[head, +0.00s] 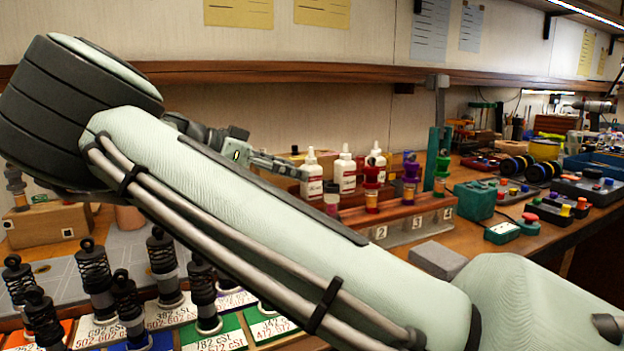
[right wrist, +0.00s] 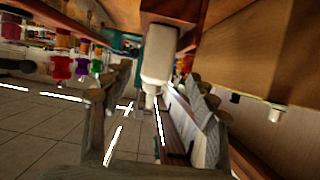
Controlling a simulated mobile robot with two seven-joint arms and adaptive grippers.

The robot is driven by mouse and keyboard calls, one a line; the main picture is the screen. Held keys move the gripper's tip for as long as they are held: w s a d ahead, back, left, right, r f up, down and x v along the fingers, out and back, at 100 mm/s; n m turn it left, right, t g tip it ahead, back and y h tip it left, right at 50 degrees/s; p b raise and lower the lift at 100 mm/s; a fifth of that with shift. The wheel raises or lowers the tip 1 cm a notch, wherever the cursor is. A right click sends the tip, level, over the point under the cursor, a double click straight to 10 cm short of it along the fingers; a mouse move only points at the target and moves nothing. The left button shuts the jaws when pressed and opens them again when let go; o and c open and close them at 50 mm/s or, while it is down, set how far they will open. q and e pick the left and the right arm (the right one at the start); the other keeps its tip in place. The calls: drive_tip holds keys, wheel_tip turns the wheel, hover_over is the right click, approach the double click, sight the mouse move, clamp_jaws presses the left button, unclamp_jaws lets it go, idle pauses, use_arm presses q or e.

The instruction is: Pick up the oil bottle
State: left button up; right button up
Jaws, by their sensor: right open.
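Three white bottles with pointed nozzles and red-marked labels stand in a row at the back of the bench: a left one (head: 312,176), a middle one (head: 345,172) and a right one (head: 377,162). My right gripper (head: 296,168) is open, its fingertips just left of the left bottle; contact cannot be told. In the right wrist view, a white bottle (right wrist: 158,55) appears upside down, nozzle downward, in line with the gap between the fingers. Its label does not show there. My right forearm hides part of the bench. My left gripper is not in view.
Black coil-spring shocks (head: 163,262) stand on labelled cards at lower left. A wooden shelf edge (head: 330,73) runs above.

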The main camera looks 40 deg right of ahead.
drive_tip(key=x, duration=0.4)
drive_tip(key=shift+s+p, duration=0.3)
drive_tip(key=shift+p, duration=0.1)
drive_tip(key=shift+d+f, duration=0.25)
drive_tip(key=shift+d, duration=0.3)
drive_tip(key=c, duration=1.3)
drive_tip(key=shift+o, duration=0.2)
wheel_tip(320, 180, up, 11)
drive_tip(key=shift+r, duration=0.2)
wheel_tip(320, 180, up, 6)
hover_over(311, 175)
drive_tip(key=w+d, duration=0.2)
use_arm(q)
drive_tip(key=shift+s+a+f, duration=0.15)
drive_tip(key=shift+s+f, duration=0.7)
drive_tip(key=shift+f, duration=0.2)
use_arm(e)
drive_tip(key=shift+s+a+r, duration=0.25)
drive_tip(key=shift+r, duration=0.1)
